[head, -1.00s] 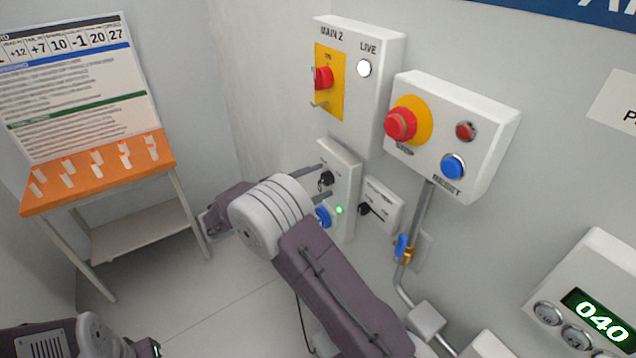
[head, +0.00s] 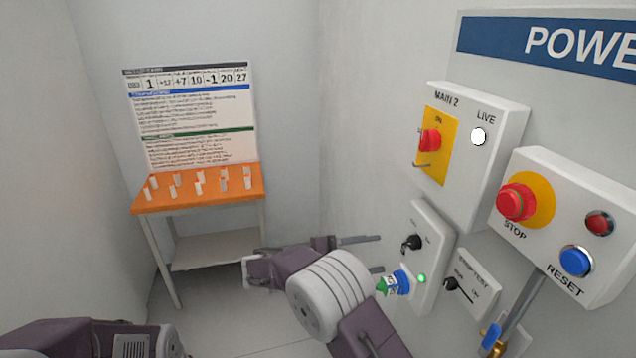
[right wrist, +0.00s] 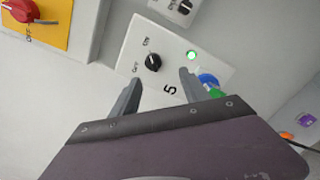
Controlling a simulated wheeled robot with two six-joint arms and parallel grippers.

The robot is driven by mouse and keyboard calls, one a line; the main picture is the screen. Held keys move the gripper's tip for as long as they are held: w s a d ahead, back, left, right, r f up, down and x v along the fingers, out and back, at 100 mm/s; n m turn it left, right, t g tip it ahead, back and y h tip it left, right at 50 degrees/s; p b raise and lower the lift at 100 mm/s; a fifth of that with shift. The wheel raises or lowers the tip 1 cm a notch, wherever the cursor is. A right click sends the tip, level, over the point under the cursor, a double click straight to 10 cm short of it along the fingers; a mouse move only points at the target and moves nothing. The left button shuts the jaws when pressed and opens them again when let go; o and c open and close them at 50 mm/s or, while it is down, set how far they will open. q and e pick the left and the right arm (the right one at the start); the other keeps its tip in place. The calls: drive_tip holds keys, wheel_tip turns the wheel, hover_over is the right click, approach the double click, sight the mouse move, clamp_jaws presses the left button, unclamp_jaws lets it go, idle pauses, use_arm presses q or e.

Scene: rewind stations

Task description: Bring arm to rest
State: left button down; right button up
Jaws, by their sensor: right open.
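My right arm comes up from the bottom of the head view. Its gripper (head: 380,254) is open and empty, with its two fingers pointing at the small white switch panel (head: 428,238) on the right wall. In the right wrist view the open fingertips (right wrist: 160,78) are spread in front of the same panel (right wrist: 135,48), below its black knob (right wrist: 153,62). A gap shows between the fingers and the panel in the head view. My left arm (head: 90,340) shows only in part at the bottom left; its gripper is out of view.
A blue plug-like part (head: 402,282) with a green piece sits beside the lit green lamp (head: 421,279). The MAIN 2 box (head: 470,190), STOP/RESET box (head: 545,225) and strip test box (head: 480,268) crowd the right wall. An orange-topped table (head: 200,190) stands at the back left.

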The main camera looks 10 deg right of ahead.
drive_tip(key=s+d+f+g+y, duration=0.2)
drive_tip(key=s+d+f+y, duration=0.35)
drive_tip(key=f, duration=0.25)
drive_tip(key=s+a+f+m+t+y, duration=0.2)
drive_tip(key=s+a+f+m+y, duration=0.6)
drive_tip(key=s+y, duration=0.4)
drive_tip(key=shift+f+m, duration=0.5)
drive_tip(key=shift+f, duration=0.1)
